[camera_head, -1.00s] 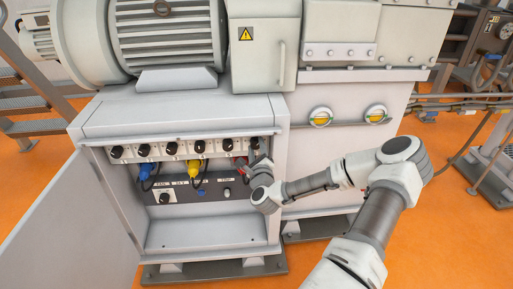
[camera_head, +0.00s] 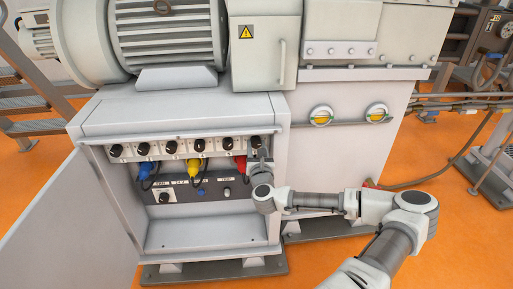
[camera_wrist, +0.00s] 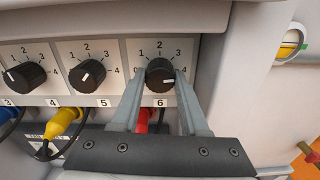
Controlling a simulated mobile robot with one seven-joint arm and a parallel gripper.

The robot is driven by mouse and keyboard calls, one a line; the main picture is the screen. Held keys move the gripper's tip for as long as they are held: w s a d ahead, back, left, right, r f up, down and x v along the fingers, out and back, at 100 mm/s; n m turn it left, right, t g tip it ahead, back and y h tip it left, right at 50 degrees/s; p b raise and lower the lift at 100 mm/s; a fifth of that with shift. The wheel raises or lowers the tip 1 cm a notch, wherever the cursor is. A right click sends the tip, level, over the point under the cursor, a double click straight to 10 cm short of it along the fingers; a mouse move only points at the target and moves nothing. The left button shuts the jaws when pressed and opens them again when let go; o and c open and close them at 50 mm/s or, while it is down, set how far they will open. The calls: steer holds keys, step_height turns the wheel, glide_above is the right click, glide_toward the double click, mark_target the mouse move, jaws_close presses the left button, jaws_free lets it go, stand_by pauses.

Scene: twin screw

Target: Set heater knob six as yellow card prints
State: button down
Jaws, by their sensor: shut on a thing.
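Heater knob six (camera_wrist: 160,74) is a black round knob on a pale plate, with 1 to 4 printed around it and a 6 below. My gripper (camera_wrist: 162,78) is shut on this knob, one finger on each side. In the head view, my gripper (camera_head: 258,156) reaches into the cabinet at the right end of the knob row. I do not make out a yellow card in any view.
Knob five (camera_wrist: 87,76) and knob four (camera_wrist: 25,76) sit to the left. Blue, yellow (camera_head: 194,168) and red (camera_head: 240,164) plugs hang below the row. The cabinet's side wall (camera_wrist: 245,80) is close on the right. The open door (camera_head: 85,225) stands at the left.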

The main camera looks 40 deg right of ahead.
steer(key=shift+m, duration=0.7)
steer(key=shift+c, duration=2.1)
jaws_free()
steer(key=p+v, duration=0.7)
steer(key=v, duration=1)
steer(key=shift+s+a, duration=0.15)
steer(key=shift+a, duration=0.05)
